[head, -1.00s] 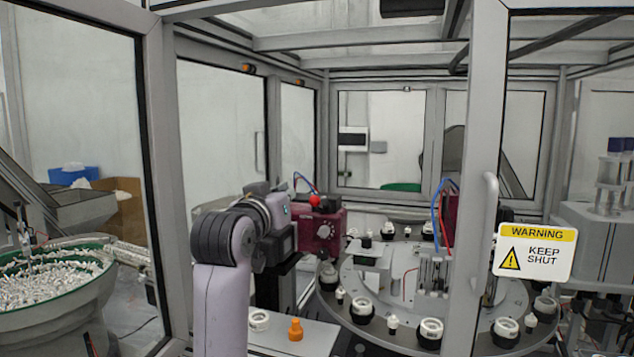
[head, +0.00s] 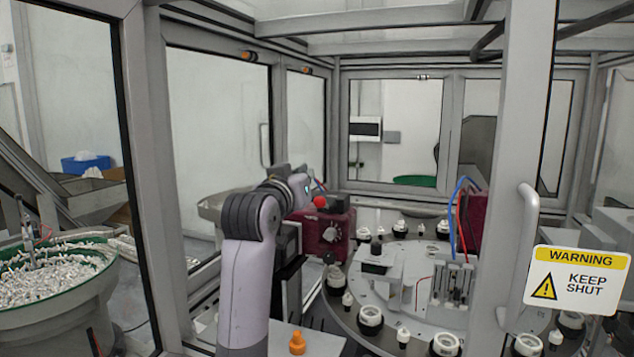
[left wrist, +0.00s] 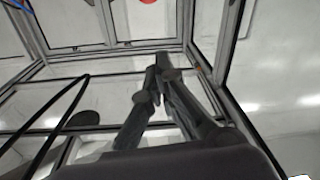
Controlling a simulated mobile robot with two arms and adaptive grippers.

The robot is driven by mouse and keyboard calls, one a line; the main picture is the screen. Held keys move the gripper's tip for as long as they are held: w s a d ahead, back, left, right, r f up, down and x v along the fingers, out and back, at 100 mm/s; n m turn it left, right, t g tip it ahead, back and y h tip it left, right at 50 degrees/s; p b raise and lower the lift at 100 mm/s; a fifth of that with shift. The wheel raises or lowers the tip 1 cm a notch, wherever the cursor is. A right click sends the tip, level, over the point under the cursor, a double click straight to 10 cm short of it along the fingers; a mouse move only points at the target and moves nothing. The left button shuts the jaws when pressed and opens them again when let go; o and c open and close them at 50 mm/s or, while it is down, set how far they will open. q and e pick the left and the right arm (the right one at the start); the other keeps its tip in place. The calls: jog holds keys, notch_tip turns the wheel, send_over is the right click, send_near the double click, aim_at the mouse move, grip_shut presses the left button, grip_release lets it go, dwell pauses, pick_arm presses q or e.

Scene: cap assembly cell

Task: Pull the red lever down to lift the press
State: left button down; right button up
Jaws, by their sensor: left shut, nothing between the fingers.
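The red ball knob of the lever (head: 320,201) sits at the top of the dark red press housing (head: 325,232), beside the round table. My left arm reaches in from the left, and my left gripper (head: 308,186) is just left of and a little above the knob. Its fingertips are small and partly hidden there. In the left wrist view the fingers (left wrist: 160,66) are together with nothing between them, and a red round thing, likely the knob (left wrist: 148,2), is cut by the top edge, apart from the fingers. My right gripper is not in view.
The round table (head: 352,315) carries several white-and-black parts. An orange piece (head: 297,342) stands on a plate in front. A frame post (head: 515,130) with a handle (head: 520,250) and warning sign (head: 577,281) stands at right. A bowl of white parts (head: 50,285) is at left.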

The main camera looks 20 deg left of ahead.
aim_at(316, 199)
pick_arm(q)
jog(key=w+p, duration=0.1)
jog(key=w, duration=0.1)
jog(key=w+p, duration=0.1)
jog(key=w, duration=0.1)
jog(key=w+p, duration=0.1)
jog(key=w, duration=0.2)
jog(key=shift+a+r+p, duration=0.1)
jog(key=shift+r+p, duration=0.25)
jog(key=shift+p, duration=0.05)
jog(key=f, duration=0.1)
jog(key=f+p, duration=0.1)
jog(key=shift+s+d+f, duration=0.2)
jog(key=shift+s+f, duration=0.1)
jog(key=shift+s, duration=0.1)
jog(key=shift+s+d+f, duration=0.15)
jog(key=shift+s+f, duration=0.15)
jog(key=shift+f, duration=0.4)
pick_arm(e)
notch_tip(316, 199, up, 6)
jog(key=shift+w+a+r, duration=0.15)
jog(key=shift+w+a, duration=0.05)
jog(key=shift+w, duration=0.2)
